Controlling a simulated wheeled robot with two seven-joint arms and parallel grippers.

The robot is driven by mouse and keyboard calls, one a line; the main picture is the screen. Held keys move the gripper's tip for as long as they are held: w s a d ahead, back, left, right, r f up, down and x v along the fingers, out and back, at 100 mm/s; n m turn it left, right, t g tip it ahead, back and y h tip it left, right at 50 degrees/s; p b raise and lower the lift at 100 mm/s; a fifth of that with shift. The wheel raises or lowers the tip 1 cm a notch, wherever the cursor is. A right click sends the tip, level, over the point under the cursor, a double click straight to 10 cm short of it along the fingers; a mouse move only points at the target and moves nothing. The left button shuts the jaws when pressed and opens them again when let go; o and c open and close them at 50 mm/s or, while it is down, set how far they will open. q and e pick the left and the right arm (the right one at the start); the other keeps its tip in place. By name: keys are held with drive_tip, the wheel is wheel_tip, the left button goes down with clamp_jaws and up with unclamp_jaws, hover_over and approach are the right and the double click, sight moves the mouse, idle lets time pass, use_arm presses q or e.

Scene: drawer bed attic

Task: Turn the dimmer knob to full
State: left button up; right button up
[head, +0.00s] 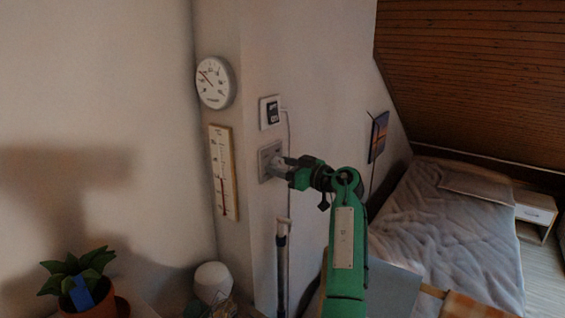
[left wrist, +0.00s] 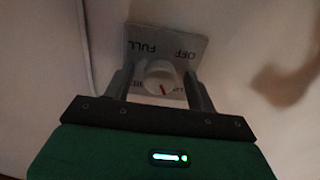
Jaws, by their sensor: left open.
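The dimmer's pale square plate (head: 265,164) is on the wall corner's right face in the head view. In the left wrist view the plate (left wrist: 168,45) shows upside-down "FULL" at upper left and "OFF" at upper right; lower lettering is partly hidden. Its round white knob (left wrist: 158,72) has a red mark pointing down and slightly right in that view. My left gripper (head: 281,165) is at the plate, its fingers open on either side of the knob. I cannot tell whether they touch it. In the head view the gripper hides the knob. My right gripper is not in view.
Above the plate is a small wall device (head: 270,112) with a cable running down beside the dimmer. A round gauge (head: 215,82) and a thermometer (head: 222,172) hang to the left. A dark upright pole (head: 283,265) stands below. A bed (head: 445,230) is at right.

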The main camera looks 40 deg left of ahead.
use_arm(q)
drive_tip(key=shift+c, duration=0.5)
drive_tip(key=c, duration=0.9)
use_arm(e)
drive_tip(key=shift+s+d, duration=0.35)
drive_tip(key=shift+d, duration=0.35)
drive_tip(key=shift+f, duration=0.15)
